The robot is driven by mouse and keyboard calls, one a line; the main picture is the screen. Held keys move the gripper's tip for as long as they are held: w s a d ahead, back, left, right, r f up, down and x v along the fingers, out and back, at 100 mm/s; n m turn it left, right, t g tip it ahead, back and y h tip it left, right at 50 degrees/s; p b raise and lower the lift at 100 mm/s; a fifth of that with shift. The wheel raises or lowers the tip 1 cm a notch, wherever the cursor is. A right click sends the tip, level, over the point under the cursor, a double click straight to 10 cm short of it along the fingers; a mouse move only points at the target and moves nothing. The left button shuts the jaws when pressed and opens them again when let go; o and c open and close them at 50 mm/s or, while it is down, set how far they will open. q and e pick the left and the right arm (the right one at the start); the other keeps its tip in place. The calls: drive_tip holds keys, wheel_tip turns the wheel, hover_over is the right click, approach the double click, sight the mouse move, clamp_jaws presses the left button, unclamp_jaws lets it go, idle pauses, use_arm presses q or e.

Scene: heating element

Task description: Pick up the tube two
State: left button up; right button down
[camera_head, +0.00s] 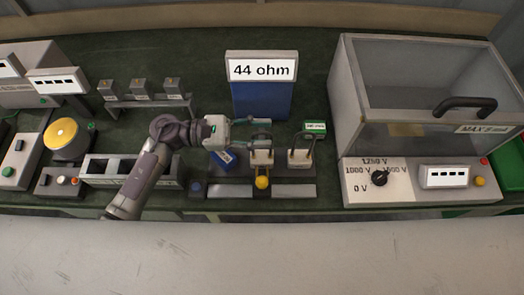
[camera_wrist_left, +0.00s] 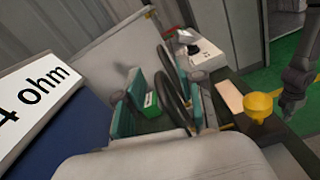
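No label reading "tube two" is legible. Two dark curved tubes stand on a fixture; the nearer one (camera_wrist_left: 173,104) and the farther one (camera_wrist_left: 168,62) show in the left wrist view. In the head view they rise from pale blocks, the left block (camera_head: 262,158) and the right block (camera_head: 300,157). A green label (camera_head: 315,127) is by the right tube. My left gripper (camera_head: 268,134) is open, its teal fingers pointing right, above and around the left tube's top. Contact cannot be told. The left wrist view shows the teal fingers (camera_wrist_left: 160,98) apart.
A blue stand with a "44 ohm" sign (camera_head: 262,70) is just behind the gripper. A glass-lidded box (camera_head: 345,95) stands at the right. A yellow knob (camera_head: 262,182) is in front. A dark grey arm part, probably my right arm, shows at right in the wrist view.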

use_arm(q)
drive_tip(key=shift+d, duration=0.45)
drive_tip(key=shift+a, duration=0.1)
clamp_jaws()
